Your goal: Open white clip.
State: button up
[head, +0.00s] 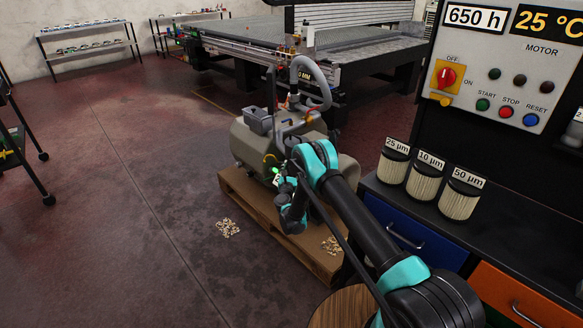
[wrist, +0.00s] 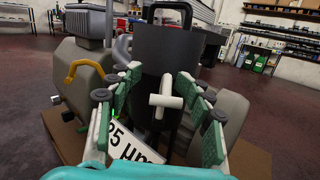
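My gripper (wrist: 158,82) is open, with one green-padded finger to the left of the clip and one to the right. The clip appears between the fingers, with gaps on both sides; I cannot tell how far ahead it is. In the head view my gripper (head: 279,172) is at the pump, partly hidden by my arm, and the clip cannot be made out.
A white "25 µm" label (wrist: 135,145) shows low between the fingers. A yellow handle (wrist: 88,68) is at left. The grey pump (head: 250,145) sits on a wooden pallet (head: 238,188). Filters (head: 425,180) stand on the bench at right. The floor at left is mostly clear.

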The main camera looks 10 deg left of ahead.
notch_tip(320, 180, up, 10)
dwell(0.6)
